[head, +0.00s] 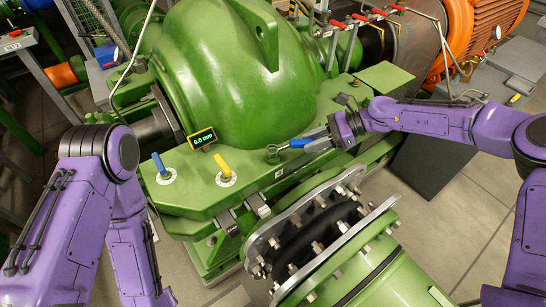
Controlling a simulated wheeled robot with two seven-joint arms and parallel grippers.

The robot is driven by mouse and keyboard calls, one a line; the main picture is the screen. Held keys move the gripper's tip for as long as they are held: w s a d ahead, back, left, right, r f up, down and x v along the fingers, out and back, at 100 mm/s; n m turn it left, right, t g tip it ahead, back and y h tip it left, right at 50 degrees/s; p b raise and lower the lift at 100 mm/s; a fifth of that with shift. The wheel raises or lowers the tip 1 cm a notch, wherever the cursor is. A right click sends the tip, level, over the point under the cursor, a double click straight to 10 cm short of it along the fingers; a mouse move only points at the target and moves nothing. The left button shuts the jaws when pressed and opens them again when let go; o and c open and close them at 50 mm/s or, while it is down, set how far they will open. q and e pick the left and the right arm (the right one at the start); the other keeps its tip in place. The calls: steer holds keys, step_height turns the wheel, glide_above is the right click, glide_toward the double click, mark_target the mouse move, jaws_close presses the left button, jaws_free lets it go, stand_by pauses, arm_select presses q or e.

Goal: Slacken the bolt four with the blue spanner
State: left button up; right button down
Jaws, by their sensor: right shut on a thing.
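My right gripper (325,136) comes in from the right, low over the green casing, and is shut on a tool with a blue part, the blue spanner (298,143). The spanner points left, toward a small dark green cylindrical piece (272,153) on the casing's flange; I cannot tell whether they touch. No number four is readable on any bolt. Several bolts (275,243) line the round flange joint in front. My left arm shows at the left, but its gripper is not in view.
The large green casing (225,70) fills the middle. On its ledge are a blue lever (159,163), a yellow lever (221,163), both on white dials, and a display (202,139) reading 0.0 mm. Red-handled valves (360,17) and an orange motor (490,25) stand behind right.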

steer(key=shift+w+r, duration=0.1)
steer(key=shift+r, duration=2.35)
